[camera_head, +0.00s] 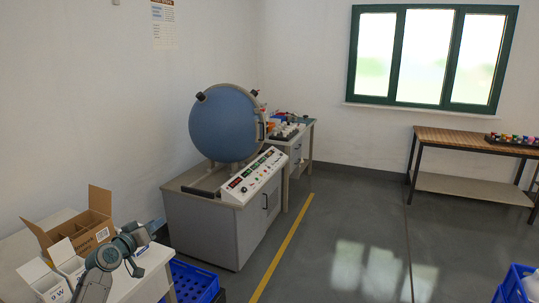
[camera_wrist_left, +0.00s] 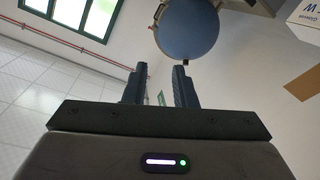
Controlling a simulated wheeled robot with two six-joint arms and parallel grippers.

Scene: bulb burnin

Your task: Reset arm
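My left arm rises from the bottom left of the head view, and its gripper (camera_head: 135,266) is over the white table (camera_head: 150,262), just right of the open cardboard box. In the left wrist view the two dark fingers of my left gripper (camera_wrist_left: 158,88) stand apart with nothing between them. The gripper is open and empty. The blue sphere (camera_wrist_left: 187,28) shows beyond the fingers, well away from them. My right arm and gripper are in neither view.
The open cardboard box (camera_head: 88,226) and white cartons (camera_head: 62,262) crowd the table beside my left arm. The blue sphere (camera_head: 222,122) sits on a grey console cabinet (camera_head: 205,225). A wooden bench (camera_head: 455,137) stands right. The middle floor is clear.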

